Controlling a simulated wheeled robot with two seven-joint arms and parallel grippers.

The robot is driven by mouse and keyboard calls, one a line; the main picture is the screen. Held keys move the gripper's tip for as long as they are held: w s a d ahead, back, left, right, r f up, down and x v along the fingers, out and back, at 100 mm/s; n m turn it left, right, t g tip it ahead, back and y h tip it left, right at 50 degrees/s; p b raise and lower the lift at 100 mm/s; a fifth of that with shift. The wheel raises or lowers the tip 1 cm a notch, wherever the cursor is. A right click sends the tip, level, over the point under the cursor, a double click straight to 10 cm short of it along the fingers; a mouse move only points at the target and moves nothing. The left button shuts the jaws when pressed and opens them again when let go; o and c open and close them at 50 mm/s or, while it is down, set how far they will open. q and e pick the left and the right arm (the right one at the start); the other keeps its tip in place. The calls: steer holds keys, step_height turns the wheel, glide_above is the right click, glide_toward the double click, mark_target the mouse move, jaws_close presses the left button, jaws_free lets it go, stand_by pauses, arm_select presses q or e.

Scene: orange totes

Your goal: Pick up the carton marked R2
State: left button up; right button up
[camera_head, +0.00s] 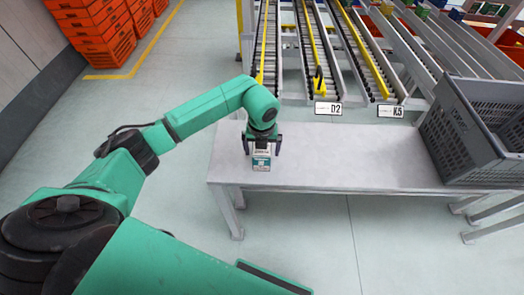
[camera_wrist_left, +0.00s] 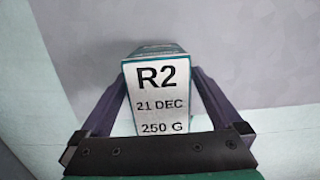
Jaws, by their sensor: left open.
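The carton marked R2 (camera_head: 261,161) is a small white and teal box on the grey table (camera_head: 340,165), close to its front left edge. In the left wrist view the carton (camera_wrist_left: 163,98) shows a white face reading R2, 21 DEC and 250 G. My left gripper (camera_head: 263,146) is over the carton, with one finger on each side of it. In the wrist view the fingers of my left gripper (camera_wrist_left: 162,85) are open around the carton. I cannot tell whether they touch its sides. My right gripper is in neither view.
A grey crate (camera_head: 470,125) stands at the table's right end. Roller lanes with signs D2 (camera_head: 328,108) and K5 (camera_head: 390,111) lie behind the table. Orange totes (camera_head: 100,35) are stacked at the far left. The table's middle is clear.

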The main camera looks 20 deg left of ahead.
arm_select(q)
steer(key=shift+f+b, duration=0.2)
steer(key=shift+b, duration=0.1)
stand_by(0.4)
jaws_close()
